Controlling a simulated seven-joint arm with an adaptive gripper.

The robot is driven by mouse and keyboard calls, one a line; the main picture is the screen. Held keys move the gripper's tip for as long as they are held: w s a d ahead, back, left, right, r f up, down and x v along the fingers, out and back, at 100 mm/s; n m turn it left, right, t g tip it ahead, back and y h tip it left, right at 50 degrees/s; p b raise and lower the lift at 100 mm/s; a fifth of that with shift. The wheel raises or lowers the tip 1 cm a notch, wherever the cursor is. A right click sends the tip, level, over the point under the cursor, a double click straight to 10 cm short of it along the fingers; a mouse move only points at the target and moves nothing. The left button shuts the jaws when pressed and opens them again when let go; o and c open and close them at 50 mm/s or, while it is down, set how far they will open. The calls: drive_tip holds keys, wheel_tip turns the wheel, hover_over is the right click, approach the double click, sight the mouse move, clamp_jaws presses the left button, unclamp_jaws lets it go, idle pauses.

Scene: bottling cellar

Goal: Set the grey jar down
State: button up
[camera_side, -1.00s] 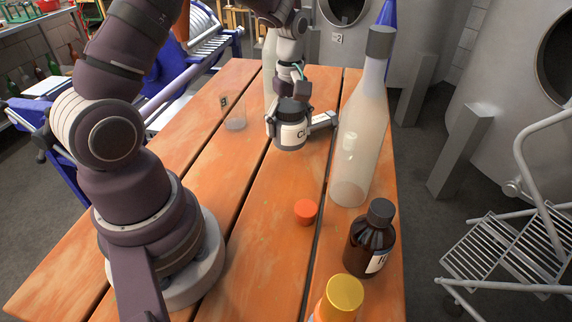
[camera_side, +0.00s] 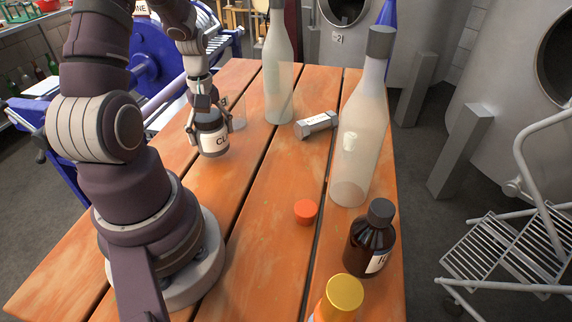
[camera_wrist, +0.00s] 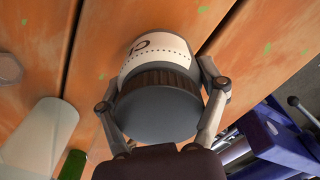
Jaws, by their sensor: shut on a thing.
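The grey jar (camera_side: 214,142) has a dark lid and a white label with black letters. My gripper (camera_side: 212,122) is shut on it, one finger on each side, over the left part of the wooden table. The jar looks upright in the side view; I cannot tell whether its base touches the planks. In the wrist view the jar's dark lid (camera_wrist: 158,112) faces the camera, with the label beyond it and the fingers of my gripper (camera_wrist: 163,95) on both sides.
A clear tumbler (camera_side: 239,113) stands close behind the jar. Pale bottles stand at the back (camera_side: 278,85) and right (camera_side: 357,150). An orange cap (camera_side: 305,211), brown bottle (camera_side: 370,245) and yellow-capped container (camera_side: 343,295) are nearer.

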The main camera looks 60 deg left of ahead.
drive_tip(key=shift+f, duration=1)
drive_tip(key=shift+f, duration=0.1)
drive_tip(key=o, duration=1.2)
drive_tip(key=shift+o, duration=0.2)
wheel_tip(320, 180, up, 12)
drive_tip(key=shift+f, duration=0.2)
drive_tip(key=shift+w+r, duration=0.1)
drive_tip(key=shift+r, duration=0.25)
drive_tip(key=d+r+m+t, duration=0.2)
drive_tip(key=d+r+m, duration=0.1)
drive_tip(key=d+m, duration=0.6)
drive_tip(key=w+d+r+m+t, duration=0.1)
drive_tip(key=d+r+m+t, duration=0.2)
drive_tip(key=d+m, duration=0.6)
drive_tip(key=shift+d+r+t, duration=0.3)
drive_tip(key=shift+d, duration=0.4)
